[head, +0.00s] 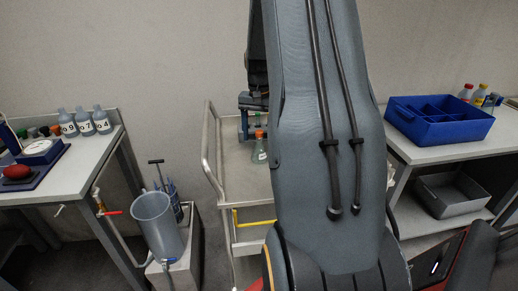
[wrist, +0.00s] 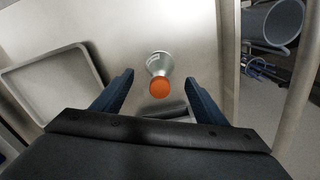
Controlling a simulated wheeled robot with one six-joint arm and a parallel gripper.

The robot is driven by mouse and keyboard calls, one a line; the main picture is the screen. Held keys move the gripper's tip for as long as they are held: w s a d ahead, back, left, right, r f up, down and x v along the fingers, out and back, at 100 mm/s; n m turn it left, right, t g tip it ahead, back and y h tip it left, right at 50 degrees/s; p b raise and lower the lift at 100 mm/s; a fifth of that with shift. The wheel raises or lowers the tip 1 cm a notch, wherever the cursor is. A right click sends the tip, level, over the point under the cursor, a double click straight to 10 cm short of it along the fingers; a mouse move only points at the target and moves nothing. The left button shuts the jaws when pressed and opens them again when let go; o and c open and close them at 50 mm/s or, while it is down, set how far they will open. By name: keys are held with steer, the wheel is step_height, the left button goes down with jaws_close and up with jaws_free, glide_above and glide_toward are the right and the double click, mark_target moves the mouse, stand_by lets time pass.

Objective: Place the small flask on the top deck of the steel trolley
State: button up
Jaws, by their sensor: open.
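The small flask (head: 260,150), clear with an orange-red cap, stands upright on the top deck of the steel trolley (head: 240,185), partly behind my arm. In the wrist view the flask (wrist: 160,72) is seen from above with its orange cap toward me, on the pale trolley deck (wrist: 140,22). My gripper (wrist: 158,82) is open, one blue finger on each side of the flask's line, with gaps between the fingers and the flask. In the head view part of my gripper (head: 246,120) shows just above and behind the flask; the rest is hidden by my arm.
A shallow tray (wrist: 50,80) lies left in the wrist view. A grey bucket (head: 157,225) stands left of the trolley. The left bench (head: 90,165) holds several bottles. A blue divided bin (head: 438,120) sits on the right bench, above a grey metal tray (head: 452,192).

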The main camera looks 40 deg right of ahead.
steer(key=shift+r+b, duration=0.4)
steer(key=shift+r, duration=2.05)
